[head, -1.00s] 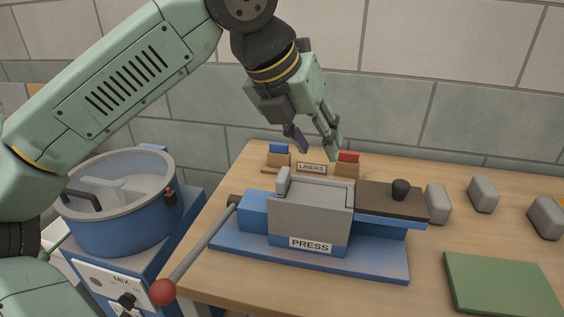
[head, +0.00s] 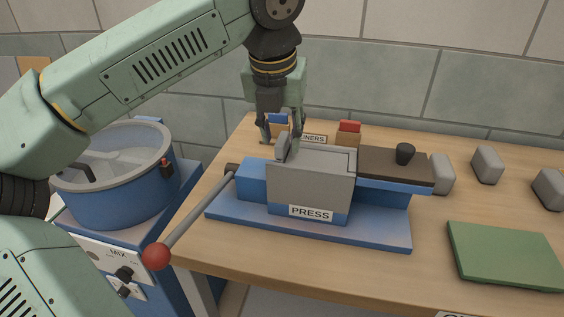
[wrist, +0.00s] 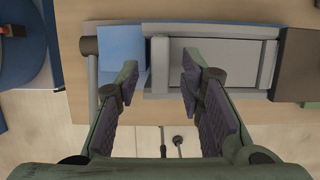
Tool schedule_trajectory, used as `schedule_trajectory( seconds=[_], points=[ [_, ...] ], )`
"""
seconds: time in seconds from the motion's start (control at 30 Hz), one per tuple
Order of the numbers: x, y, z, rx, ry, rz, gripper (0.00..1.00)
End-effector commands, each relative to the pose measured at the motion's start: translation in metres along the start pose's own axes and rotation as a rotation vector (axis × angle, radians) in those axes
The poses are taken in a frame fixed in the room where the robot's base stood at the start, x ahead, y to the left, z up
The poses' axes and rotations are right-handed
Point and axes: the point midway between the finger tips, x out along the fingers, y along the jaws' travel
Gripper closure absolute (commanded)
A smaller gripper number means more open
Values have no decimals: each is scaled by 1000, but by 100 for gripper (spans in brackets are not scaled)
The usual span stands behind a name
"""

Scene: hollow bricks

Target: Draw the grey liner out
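The grey liner sits in the press (head: 310,190). Its upright grey tab (head: 283,147) stands at the left end of the press box. In the wrist view the tab shows as a narrow grey bar (wrist: 160,66) beside a flat grey panel. My gripper (head: 281,135) is open and points down at the tab, one finger on each side of it in the picture. In the wrist view the fingertips lie left and right of the bar, with gaps visible. I cannot tell how far down the tab the fingers reach.
Behind the press, a blue liner (head: 278,118) and a red liner (head: 349,126) stand in wooden holders by the LINERS label. A dark lid with a knob (head: 405,153) covers the press's right part. The lever's red ball (head: 156,256) juts out front left, near the mixer pot (head: 118,190).

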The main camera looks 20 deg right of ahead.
Motion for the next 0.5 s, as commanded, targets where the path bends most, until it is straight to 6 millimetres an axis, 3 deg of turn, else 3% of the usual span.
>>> schedule_trajectory(
  seconds=[0.03,0.13,0.5],
  points=[
    [11,0,-1,0,0,1,65],
    [18,0,-1,0,-1,0,65],
    [20,0,0,1,-1,0,65]
  ],
)
